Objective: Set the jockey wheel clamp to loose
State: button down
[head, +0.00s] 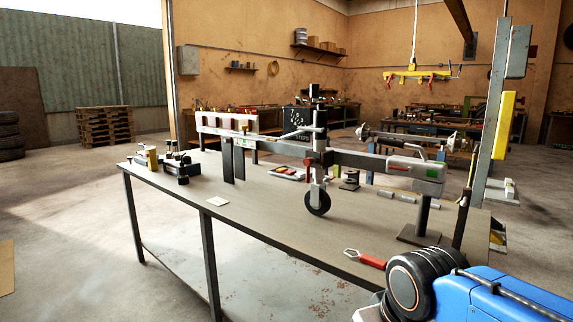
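The jockey wheel (317,201) has a black tyre and hangs under a grey trailer drawbar (350,159) above the workbench. Its upright post (321,137) rises past the bar, with a crank handle (293,134) pointing left near the top. A red clamp (312,159) sits around the post at the bar. The clamp's lever is too small to tell whether it is tight or loose. My gripper is not in view; only blue and black parts of my arm show at the lower right, in front of the bench.
A grey coupling head (415,168) stands on a post at right. A yellow-padded upright (503,125) rises behind.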

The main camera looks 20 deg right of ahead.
aim_at(307, 162)
jog(key=i+j, duration=0.35)
jog(key=j, duration=0.15)
jog(key=i+j+z, duration=0.1)
jog(key=i+j, duration=0.3)
jog(key=j, duration=0.1)
